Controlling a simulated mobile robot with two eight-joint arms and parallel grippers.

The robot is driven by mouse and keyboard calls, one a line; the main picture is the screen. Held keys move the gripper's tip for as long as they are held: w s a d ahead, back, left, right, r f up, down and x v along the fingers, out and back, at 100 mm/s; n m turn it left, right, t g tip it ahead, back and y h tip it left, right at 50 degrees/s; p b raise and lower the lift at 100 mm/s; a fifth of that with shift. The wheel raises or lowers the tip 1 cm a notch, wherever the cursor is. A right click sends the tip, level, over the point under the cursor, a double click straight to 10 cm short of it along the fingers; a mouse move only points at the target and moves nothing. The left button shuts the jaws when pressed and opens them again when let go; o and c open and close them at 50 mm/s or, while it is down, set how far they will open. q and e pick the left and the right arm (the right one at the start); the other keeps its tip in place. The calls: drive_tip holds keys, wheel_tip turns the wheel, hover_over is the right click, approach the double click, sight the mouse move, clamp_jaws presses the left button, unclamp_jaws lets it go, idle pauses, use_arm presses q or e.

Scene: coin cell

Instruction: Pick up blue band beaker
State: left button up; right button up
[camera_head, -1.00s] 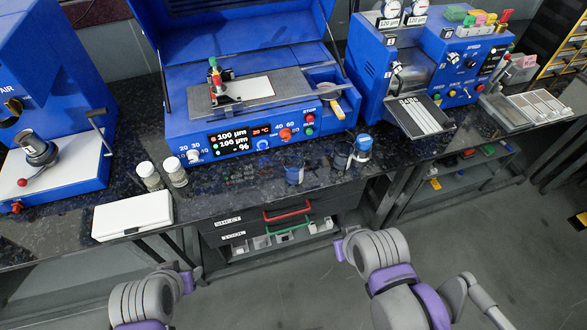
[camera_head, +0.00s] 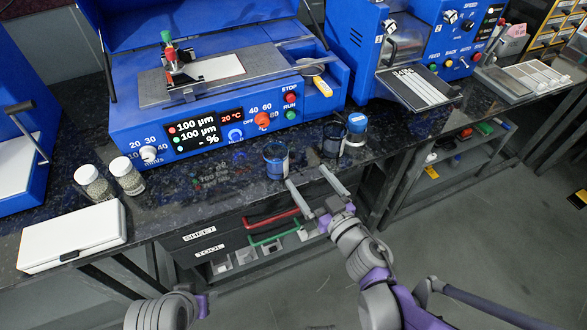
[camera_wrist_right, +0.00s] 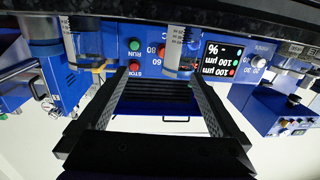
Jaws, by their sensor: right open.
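The blue band beaker (camera_head: 277,160) is a clear glass with a blue band, standing upright near the bench's front edge. My right gripper (camera_head: 308,178) is open and empty in front of the bench edge, a little nearer and to the right of this beaker, not touching it. In the right wrist view, which looks upside down, a graduated glass (camera_wrist_right: 174,48) shows beyond the open fingers (camera_wrist_right: 157,78); its band colour is hard to tell there. A dark-banded beaker (camera_head: 333,140) stands to the right. My left arm shows at the bottom, its fingers out of view.
A blue-lidded container (camera_head: 356,130) stands beside the dark beaker. The blue coating machine (camera_head: 200,140) is close behind. Two jars (camera_head: 127,176) and a white case (camera_head: 72,236) sit at left. Drawers with red and green handles (camera_head: 272,218) lie below the edge.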

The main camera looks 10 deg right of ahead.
sight(276, 164)
drive_tip(key=shift+n+g+y, duration=0.4)
drive_tip(key=shift+n+y, duration=0.2)
drive_tip(key=shift+y, duration=0.2)
drive_tip(key=w+a+f, duration=0.1)
drive_tip(key=w+a, duration=0.1)
drive_tip(key=w, duration=0.1)
drive_tip(key=w+a+f+b, duration=0.1)
drive_tip(key=w+a, duration=0.4)
drive_tip(key=shift+w+a+f, duration=0.25)
drive_tip(key=shift+w+f, duration=0.15)
use_arm(q)
drive_tip(key=shift+d+x, duration=0.2)
drive_tip(key=shift+x, duration=1.05)
use_arm(e)
drive_tip(key=c, duration=1.4)
